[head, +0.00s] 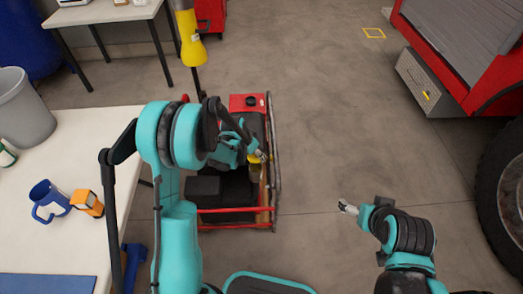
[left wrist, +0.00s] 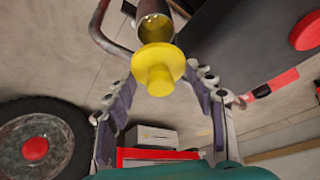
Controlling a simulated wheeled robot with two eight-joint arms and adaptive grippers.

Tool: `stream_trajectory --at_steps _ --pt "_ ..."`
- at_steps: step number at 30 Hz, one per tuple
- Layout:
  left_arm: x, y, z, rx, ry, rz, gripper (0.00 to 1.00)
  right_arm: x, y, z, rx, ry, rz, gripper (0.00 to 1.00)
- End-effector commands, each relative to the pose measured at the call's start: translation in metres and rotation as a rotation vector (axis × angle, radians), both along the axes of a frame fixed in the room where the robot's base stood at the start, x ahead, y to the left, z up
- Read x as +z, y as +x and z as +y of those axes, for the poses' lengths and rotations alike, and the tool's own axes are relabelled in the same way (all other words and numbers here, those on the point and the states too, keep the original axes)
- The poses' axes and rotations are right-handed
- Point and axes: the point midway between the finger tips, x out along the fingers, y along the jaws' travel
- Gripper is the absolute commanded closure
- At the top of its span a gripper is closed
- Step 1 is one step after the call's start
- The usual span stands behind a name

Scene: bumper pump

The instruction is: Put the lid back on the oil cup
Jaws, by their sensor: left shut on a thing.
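The yellow lid (left wrist: 160,68), a round disc with a raised knob, sits between the fingertips of my left gripper (left wrist: 160,80) in the left wrist view. The fingers are shut on it. The oil cup (left wrist: 153,25), a brownish see-through cylinder, is just beyond the lid, which partly covers it. I cannot tell whether lid and cup touch. In the head view the cup (head: 255,173) stands on the pump's right side, with my left gripper (head: 259,157) at its top. My right gripper (head: 347,208) is over bare floor, too small to tell open or shut.
The red-framed pump (head: 236,218) has a metal side rail (head: 274,150) close to the cup. A red vehicle (head: 480,60) stands at right. Floor between is clear.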

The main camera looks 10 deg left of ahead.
Motion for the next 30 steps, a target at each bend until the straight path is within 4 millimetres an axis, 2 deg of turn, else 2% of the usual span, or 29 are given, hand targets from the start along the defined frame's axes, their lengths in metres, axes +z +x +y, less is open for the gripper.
stream_trajectory --at_steps 13,21,30 --pt "-0.042 0.000 0.000 0.000 0.000 0.000 0.65 -0.026 0.000 0.000 0.000 0.000 0.000 0.16" --pt "-0.058 0.000 0.000 0.000 0.000 0.000 0.65 -0.023 0.000 0.000 0.000 0.000 0.000 0.16" --pt "-0.062 0.000 0.000 0.000 0.000 0.000 0.65 -0.023 0.000 0.000 0.000 0.000 0.000 0.16"
